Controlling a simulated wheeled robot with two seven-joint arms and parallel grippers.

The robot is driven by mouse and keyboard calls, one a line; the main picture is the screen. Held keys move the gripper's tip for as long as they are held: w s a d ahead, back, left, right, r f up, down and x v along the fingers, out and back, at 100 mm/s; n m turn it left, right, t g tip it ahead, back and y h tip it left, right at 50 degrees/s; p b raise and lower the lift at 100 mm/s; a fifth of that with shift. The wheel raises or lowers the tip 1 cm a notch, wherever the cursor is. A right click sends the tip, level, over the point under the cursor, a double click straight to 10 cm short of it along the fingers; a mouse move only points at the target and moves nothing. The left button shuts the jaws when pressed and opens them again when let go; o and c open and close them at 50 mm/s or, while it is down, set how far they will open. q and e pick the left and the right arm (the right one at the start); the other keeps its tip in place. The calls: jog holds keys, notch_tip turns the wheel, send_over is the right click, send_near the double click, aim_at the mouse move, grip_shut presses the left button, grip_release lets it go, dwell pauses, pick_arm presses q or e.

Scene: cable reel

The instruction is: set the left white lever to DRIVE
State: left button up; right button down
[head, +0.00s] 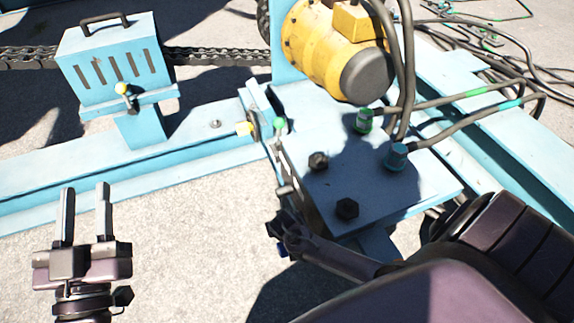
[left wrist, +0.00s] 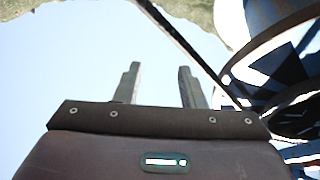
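My left gripper (head: 85,188) points upward in the head view, over the concrete in front of the blue frame. Its two fingers are apart with nothing between them, and they also stand apart in the left wrist view (left wrist: 160,82). I cannot clearly make out a white lever.
A yellow motor (head: 335,50) stands on the blue plate (head: 340,185) with bolts and hose fittings. Thick hoses (head: 470,95) run right. A chain (head: 215,57) runs behind the frame (head: 60,175). Open concrete (head: 180,240) lies between my arms. A large wheel (left wrist: 285,75) shows right in the left wrist view.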

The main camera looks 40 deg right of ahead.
pick_arm(q)
jog(key=shift+f, duration=0.25)
pick_arm(e)
jog(key=shift+f, duration=0.1)
